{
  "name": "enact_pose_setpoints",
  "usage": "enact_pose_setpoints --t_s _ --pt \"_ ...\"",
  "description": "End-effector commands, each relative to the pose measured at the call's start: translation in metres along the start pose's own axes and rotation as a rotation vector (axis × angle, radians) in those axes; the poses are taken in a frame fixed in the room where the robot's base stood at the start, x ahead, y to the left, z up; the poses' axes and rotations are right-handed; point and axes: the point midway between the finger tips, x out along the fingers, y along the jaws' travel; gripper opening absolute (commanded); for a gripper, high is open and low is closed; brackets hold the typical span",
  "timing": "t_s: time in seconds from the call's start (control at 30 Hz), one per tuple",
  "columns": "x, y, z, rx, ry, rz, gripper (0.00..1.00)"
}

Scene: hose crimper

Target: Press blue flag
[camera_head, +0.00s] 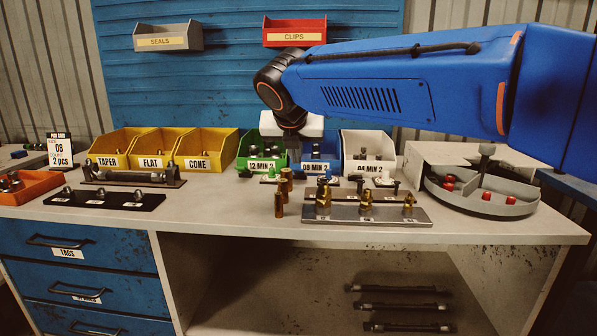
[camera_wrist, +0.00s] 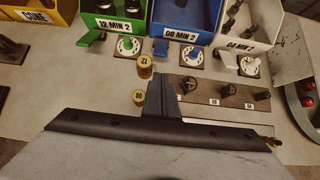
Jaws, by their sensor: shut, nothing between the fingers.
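The blue flag (camera_wrist: 160,47) is a small blue tab in the wrist view, at the front left of the blue bin (camera_wrist: 182,28) labelled "08 MIN 2". A round white dial (camera_wrist: 190,55) stands just right of it. My gripper (camera_wrist: 162,78) is shut and empty. Its fingertips appear just in front of the flag in the wrist view; I cannot tell whether they touch it. In the head view my gripper (camera_head: 294,158) points down beside the blue bin's left edge, and the flag is hard to make out there.
A green flag (camera_wrist: 91,38) and the green bin (camera_head: 262,150) are to the left; a white bin (camera_head: 368,150) is to the right. Brass cylinders (camera_wrist: 145,67) stand close to my fingers. A grey plate (camera_head: 366,224) with brass fittings lies in front.

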Motion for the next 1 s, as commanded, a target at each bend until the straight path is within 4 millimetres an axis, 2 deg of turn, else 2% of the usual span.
enact_pose_setpoints --t_s 0.27,0.8,1.0 --pt "0.006 0.0 0.0 0.0 0.001 -0.001 0.0" --pt "0.085 -0.001 0.0 0.0 0.001 -0.002 0.0" --pt "0.098 0.0 0.0 0.0 0.001 -0.001 0.0"
